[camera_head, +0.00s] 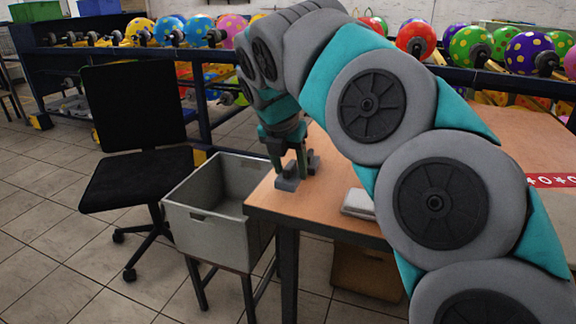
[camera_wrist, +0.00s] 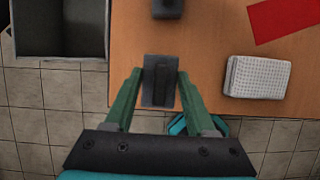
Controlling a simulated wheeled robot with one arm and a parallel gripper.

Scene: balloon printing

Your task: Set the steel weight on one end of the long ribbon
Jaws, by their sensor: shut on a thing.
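A grey steel weight (camera_wrist: 158,97) with a dark raised middle is between my gripper's fingers. My gripper (camera_wrist: 159,76) is shut on it. In the head view my gripper (camera_head: 288,165) points down at the near left corner of the wooden table, with the weight (camera_head: 287,184) at its tips. I cannot tell whether the weight touches the tabletop. A second dark weight (camera_wrist: 167,9) stands just beyond it. The red ribbon (camera_wrist: 285,20) lies to the right on the table; in the head view a red strip with white marks (camera_head: 553,181) shows at the far right, partly cut off.
A pale textured block (camera_wrist: 257,77) lies on the table (camera_wrist: 205,45) near its front edge, right of my gripper. A grey bin (camera_head: 218,225) stands left of the table, with a black chair (camera_head: 135,180) beyond. Racks of balloons (camera_head: 415,38) line the back.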

